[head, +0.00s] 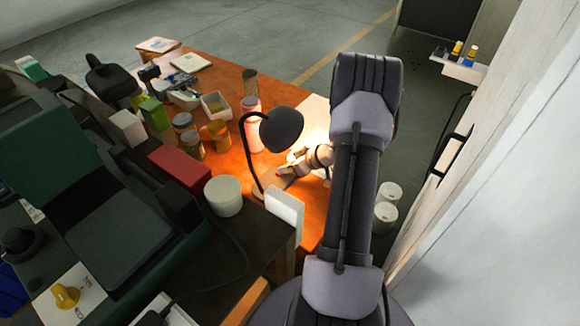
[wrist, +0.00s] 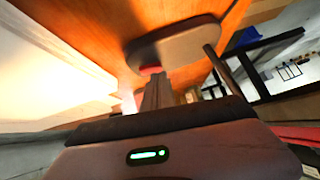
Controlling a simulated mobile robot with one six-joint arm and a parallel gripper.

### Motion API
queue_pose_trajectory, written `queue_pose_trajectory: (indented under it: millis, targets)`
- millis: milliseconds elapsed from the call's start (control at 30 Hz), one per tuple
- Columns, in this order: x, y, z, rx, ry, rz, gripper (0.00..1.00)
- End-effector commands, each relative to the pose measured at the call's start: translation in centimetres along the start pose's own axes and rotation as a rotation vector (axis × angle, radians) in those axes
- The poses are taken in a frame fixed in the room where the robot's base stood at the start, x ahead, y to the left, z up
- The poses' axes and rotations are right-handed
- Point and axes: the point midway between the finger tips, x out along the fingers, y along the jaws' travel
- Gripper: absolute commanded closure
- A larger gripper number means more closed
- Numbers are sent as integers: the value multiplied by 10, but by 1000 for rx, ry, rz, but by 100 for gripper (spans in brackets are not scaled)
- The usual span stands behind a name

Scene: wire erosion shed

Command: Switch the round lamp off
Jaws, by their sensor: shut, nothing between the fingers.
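The lamp (head: 282,128) has a round black shade on a curved black stem and stands on the orange-brown table (head: 232,160). It is lit; bright light falls on the table below the shade. In the wrist view its rounded base (wrist: 185,43) and thin stem (wrist: 216,68) show. A small red spot, likely its button (wrist: 150,70), is at the base's edge by my fingertips. My gripper (head: 284,172) is shut and empty, low beside the base; it also shows in the wrist view (wrist: 155,82). I cannot tell whether it touches the button.
Several jars (head: 190,140) and a pink bottle (head: 252,135) stand left of and behind the lamp. A white cup (head: 224,195), a red box (head: 180,167) and a white upright block (head: 285,212) are nearer.

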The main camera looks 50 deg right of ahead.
Motion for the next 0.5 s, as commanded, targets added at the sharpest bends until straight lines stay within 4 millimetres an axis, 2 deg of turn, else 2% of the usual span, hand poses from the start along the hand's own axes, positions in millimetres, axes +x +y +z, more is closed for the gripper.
queue_pose_trajectory:
  millis: [500]
  targets:
    - [5,-3,6,4,-2,-3,100]
